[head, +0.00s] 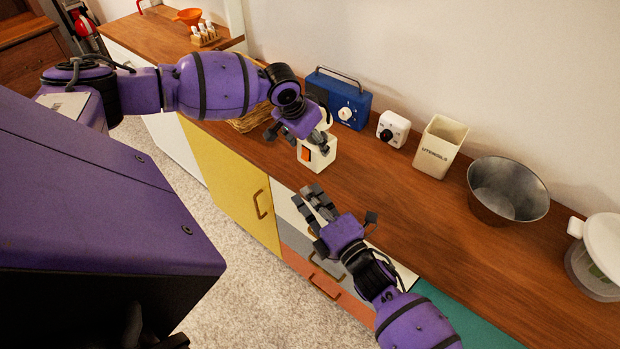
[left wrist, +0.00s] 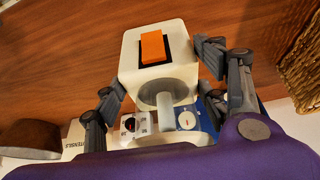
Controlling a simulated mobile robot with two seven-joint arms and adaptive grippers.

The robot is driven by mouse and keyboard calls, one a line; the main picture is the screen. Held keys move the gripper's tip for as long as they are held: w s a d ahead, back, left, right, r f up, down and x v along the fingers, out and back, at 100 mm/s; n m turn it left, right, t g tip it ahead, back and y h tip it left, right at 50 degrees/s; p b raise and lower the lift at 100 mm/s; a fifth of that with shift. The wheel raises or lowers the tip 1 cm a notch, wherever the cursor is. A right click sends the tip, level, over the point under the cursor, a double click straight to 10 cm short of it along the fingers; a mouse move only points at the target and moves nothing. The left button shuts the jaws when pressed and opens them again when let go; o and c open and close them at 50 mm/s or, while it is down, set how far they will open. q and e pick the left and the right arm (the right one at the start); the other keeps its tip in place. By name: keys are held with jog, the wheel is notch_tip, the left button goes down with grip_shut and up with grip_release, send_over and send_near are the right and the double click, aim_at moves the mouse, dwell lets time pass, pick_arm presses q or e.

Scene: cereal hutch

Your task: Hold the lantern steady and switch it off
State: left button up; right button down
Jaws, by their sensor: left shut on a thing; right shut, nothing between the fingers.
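The lantern (head: 321,154) is a small white block with an orange rocker switch (head: 305,154) on its front. It stands on the wooden counter. My left gripper (head: 306,134) is above it, shut on it, with grey fingers on either side. In the left wrist view the lantern (left wrist: 152,78) sits between the fingers, its orange switch (left wrist: 152,46) facing up in the picture. Part of the lantern's top is hidden by the gripper in the head view. My right gripper (head: 318,206) is empty and apart from the lantern, near the counter's front edge.
Behind the lantern stand a blue radio (head: 338,100), a white timer (head: 393,128) and a utensils holder (head: 441,146). A metal bowl (head: 507,190) and a lidded container (head: 597,257) are farther right. A wicker basket (head: 250,119) is left of the lantern.

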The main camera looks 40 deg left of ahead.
pick_arm(q)
jog(key=o, duration=1.6)
jog(key=shift+r, duration=0.1)
jog(key=v, duration=1.1)
jog(key=shift+s+r, duration=0.25)
jog(key=shift+r, duration=0.1)
